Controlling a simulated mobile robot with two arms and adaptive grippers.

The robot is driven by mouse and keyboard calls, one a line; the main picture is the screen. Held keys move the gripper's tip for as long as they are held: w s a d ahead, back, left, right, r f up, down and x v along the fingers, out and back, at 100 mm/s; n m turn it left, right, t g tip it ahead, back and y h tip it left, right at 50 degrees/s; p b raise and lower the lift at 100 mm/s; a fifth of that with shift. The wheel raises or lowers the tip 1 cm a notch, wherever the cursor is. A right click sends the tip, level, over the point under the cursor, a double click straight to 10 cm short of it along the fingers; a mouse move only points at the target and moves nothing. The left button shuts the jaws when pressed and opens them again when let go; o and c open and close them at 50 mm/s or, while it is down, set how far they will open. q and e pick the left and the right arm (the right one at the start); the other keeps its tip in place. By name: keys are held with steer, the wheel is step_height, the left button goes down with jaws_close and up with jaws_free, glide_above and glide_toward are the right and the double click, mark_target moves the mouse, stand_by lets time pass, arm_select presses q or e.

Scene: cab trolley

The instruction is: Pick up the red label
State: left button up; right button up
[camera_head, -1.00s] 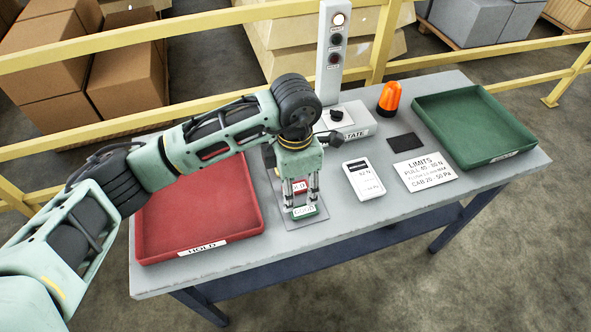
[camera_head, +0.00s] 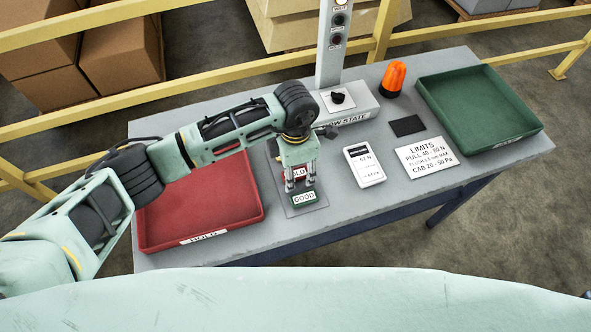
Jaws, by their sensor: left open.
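The red label (camera_head: 298,173) lies on a small grey plate (camera_head: 309,209) on the table, its text partly hidden by my gripper. A green label reading GOOD (camera_head: 304,197) lies on the same plate, nearer the front edge. My left gripper (camera_head: 302,184) points down over the plate with its fingers apart, around or just above the red label; I cannot tell whether they touch it. My right gripper is not in view.
A red HOLD tray (camera_head: 205,236) stands at left, under my left arm. A green tray (camera_head: 512,143) stands at right. A display device (camera_head: 364,166), limits card (camera_head: 427,158), dark pad (camera_head: 407,126), orange beacon (camera_head: 393,79) and signal post (camera_head: 331,60) occupy the table.

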arm_select(q)
steer(key=shift+c, duration=0.7)
steer(key=c, duration=0.8)
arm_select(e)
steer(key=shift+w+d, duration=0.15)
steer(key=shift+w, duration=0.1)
arm_select(q)
steer(key=shift+c, duration=0.2)
